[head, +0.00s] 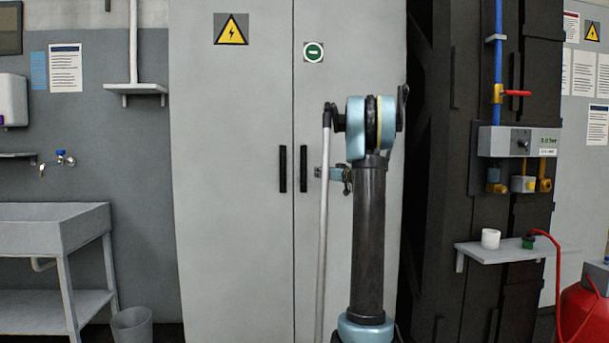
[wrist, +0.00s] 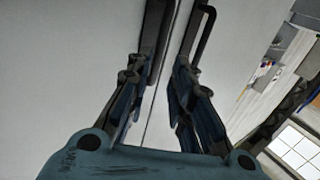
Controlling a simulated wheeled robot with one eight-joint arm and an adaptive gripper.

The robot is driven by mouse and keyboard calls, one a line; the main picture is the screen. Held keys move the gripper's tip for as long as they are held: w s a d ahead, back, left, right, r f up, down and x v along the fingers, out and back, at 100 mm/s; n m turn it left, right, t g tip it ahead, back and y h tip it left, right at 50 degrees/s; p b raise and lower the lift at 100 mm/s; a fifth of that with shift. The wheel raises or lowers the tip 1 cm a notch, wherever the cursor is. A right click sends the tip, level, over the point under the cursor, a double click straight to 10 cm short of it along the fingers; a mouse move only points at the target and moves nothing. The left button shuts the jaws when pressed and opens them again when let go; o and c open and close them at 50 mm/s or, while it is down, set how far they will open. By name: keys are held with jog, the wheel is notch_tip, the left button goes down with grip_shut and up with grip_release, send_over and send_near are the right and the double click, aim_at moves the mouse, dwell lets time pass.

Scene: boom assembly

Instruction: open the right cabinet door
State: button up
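The tall grey cabinet has a left door (head: 230,120) and a right door (head: 345,70), with a narrow seam between them. Black vertical bar handles flank the seam: the left handle (head: 283,168) and the right handle (head: 303,168). My gripper (head: 325,173) is at handle height before the right door, just right of the right handle, partly hidden by my arm. In the wrist view my gripper (wrist: 160,85) has its fingers apart, with the seam and two dark handles just beyond. I cannot tell whether the fingertips touch a handle.
A sink bench (head: 55,230) and a bin (head: 132,325) stand to the left. At the right are a dark column (head: 460,200), a small shelf (head: 510,251) with a white cup, and a red tank (head: 585,315). Both doors look closed.

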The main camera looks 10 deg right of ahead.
aim_at(305, 170)
jog(key=x, duration=1.2)
jog(key=shift+c, duration=0.6)
grip_shut()
